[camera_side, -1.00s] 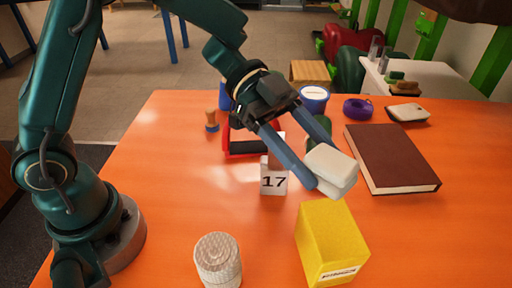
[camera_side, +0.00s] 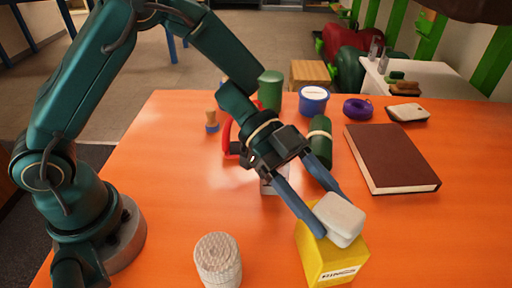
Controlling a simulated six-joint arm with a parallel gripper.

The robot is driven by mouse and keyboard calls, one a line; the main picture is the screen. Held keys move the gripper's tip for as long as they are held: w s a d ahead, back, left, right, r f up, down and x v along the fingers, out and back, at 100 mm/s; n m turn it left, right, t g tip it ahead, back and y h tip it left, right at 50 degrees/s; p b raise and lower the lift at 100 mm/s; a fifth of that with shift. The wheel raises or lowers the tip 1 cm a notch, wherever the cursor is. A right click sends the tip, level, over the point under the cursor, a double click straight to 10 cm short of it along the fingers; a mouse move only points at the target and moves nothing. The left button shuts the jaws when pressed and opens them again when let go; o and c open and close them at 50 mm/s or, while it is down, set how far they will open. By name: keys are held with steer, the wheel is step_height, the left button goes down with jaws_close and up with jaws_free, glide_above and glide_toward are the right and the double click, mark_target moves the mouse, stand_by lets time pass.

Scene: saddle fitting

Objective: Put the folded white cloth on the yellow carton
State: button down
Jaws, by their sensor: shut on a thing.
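The folded white cloth (camera_side: 340,219) is a small pale block, held between the fingertips of my gripper (camera_side: 333,218). My gripper is shut on it, with its blue fingers pointing down and to the right. The yellow carton (camera_side: 322,258) stands upright near the front edge of the table, with a white label low on its front. The cloth is over the top of the carton and hides most of it. I cannot tell whether the cloth touches the carton.
A white textured cylinder (camera_side: 218,262) stands left of the carton. A brown book (camera_side: 391,158), a dark green roll (camera_side: 319,142), a blue tub (camera_side: 313,100) and a purple ring (camera_side: 357,108) lie farther back. The orange table right of the carton is clear.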

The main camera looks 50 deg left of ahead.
steer(key=shift+c, duration=0.6)
jaws_free()
steer(key=shift+f, duration=0.1)
